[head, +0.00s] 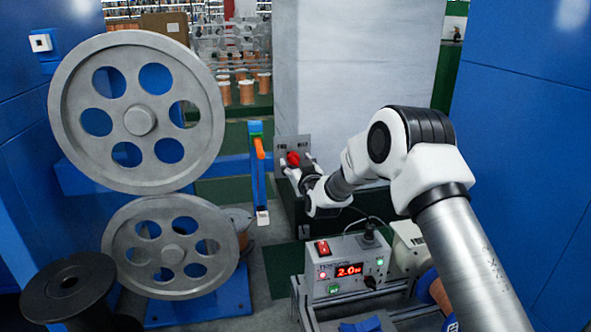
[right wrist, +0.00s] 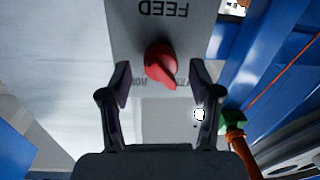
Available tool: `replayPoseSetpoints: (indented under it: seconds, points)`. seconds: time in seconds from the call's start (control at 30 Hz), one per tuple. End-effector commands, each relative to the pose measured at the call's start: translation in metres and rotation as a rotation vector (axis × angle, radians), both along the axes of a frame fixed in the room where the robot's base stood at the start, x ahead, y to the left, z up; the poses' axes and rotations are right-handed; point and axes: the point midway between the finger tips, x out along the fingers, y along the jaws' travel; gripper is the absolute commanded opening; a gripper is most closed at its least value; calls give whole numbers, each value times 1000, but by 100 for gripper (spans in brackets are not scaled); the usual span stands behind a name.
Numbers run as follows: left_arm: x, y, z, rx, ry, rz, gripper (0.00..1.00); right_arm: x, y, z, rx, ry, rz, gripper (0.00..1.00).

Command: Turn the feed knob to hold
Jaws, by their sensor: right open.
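The red feed knob (head: 293,159) sits on a grey panel (head: 303,143) in front of the pale column. In the right wrist view, which is upside down, the knob (right wrist: 160,65) has its tapered end down and slightly right. The word FEED stands on the panel; smaller lettering beside the knob is partly hidden. My right gripper (head: 298,170) is at the panel. In the right wrist view my right gripper (right wrist: 159,75) is open, one finger on each side of the knob, with gaps showing. I cannot tell whether the tips reach its depth. My left gripper is not in view.
Two large grey pulleys (head: 90,75) (head: 118,232) stand at the left. A blue post with an orange lever (head: 259,149) is just left of the panel. A tension box with a red display (head: 349,270) stands below my right arm. A black spool (head: 65,290) is front left.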

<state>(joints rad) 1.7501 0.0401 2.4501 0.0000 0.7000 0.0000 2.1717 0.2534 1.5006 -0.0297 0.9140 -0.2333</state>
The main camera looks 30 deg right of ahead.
Motion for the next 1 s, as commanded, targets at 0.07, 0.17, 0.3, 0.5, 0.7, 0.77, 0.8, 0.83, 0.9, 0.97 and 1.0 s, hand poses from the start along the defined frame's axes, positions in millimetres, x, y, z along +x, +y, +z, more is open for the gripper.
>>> replayPoseSetpoints:
  seconds: [0.07,0.17,0.3,0.5,0.7,0.77,0.8,0.83,0.9,0.97,1.0]
  points:
    - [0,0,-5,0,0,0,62,8,-1,-2,0,-1,0,63]
    - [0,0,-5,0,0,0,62,12,-2,-1,0,2,0,63]
    - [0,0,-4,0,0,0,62,12,-2,0,1,2,1,63]
    - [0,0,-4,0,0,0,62,11,-2,0,1,2,1,6]
    - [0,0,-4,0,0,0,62,11,-2,0,2,2,1,3]
    - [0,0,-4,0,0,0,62,11,-2,0,5,1,1,3]
    - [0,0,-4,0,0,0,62,11,-2,0,10,-1,1,3]
    - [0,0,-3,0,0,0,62,11,-2,0,14,-2,1,3]
    - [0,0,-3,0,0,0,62,11,-2,0,27,-5,1,3]
    - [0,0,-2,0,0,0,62,11,-2,0,45,-10,0,3]
    - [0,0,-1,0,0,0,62,11,-2,0,59,-13,0,3]
